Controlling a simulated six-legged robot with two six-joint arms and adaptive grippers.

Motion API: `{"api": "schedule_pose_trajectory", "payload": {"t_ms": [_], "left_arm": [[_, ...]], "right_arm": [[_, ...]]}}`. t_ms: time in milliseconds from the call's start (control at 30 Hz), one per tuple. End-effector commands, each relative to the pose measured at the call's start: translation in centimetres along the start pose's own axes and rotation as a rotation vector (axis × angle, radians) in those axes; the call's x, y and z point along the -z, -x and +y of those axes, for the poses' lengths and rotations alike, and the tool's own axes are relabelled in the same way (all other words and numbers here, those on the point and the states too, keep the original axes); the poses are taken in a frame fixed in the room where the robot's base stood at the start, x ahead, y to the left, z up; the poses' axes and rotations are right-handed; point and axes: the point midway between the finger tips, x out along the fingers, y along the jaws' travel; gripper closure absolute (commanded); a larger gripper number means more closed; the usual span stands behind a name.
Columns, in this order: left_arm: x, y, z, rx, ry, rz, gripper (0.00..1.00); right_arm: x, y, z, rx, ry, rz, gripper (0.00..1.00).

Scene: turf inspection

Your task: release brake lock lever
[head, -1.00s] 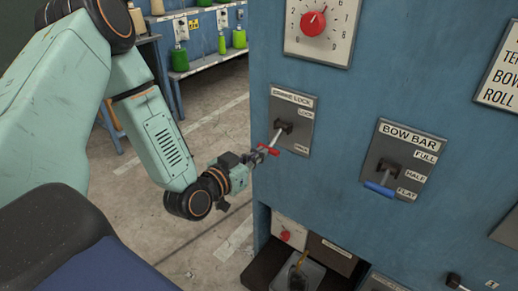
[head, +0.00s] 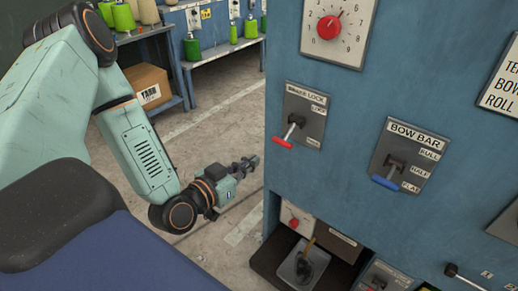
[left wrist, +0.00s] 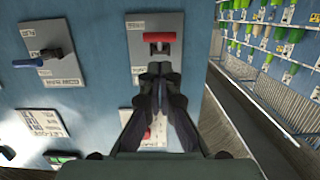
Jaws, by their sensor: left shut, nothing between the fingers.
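The brake lock lever has a red handle (head: 283,142) on a short metal shaft. It stands out from a grey plate (head: 316,128) on the blue machine panel and slants down toward the plate's lower end. An upper label seems to read LOCK; the lower one is too small to read surely. My left gripper (head: 252,161) is shut and empty, to the left of and slightly below the handle, apart from it. In the left wrist view, the closed fingers (left wrist: 160,69) point at the red handle (left wrist: 160,37), which shows just beyond the tips. My right gripper is not in view.
A bow bar lever with a blue handle (head: 384,182) is to the right. A red dial (head: 328,27) is above. A lower recess holds a tray (head: 303,268) with a dark object. Open floor lies left of the machine, with shelves (head: 220,52) of spools behind.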

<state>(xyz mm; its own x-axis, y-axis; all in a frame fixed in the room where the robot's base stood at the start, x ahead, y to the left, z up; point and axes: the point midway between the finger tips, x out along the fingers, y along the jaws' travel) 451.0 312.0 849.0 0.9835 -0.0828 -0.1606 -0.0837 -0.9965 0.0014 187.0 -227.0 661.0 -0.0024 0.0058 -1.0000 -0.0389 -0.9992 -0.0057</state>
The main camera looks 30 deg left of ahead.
Motion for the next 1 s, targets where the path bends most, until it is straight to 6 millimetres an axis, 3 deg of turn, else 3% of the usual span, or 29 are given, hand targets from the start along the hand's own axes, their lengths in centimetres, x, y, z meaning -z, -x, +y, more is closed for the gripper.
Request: {"api": "schedule_pose_trajectory", "payload": {"t_ms": [100,300,900,1000], "left_arm": [[-0.3,1.6,0.0,0.001,0.003,-0.004,1.0],[-0.5,2.7,0.0,0.001,0.001,0.0,1.0],[-0.6,2.8,0.1,0.0,0.01,-0.001,1.0],[-1.5,2.9,0.3,-0.011,0.061,-0.042,1.0]], "right_arm": [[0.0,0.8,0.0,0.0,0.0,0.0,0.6],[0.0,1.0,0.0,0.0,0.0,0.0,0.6],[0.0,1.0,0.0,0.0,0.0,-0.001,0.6],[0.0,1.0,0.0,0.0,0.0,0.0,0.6]]}}
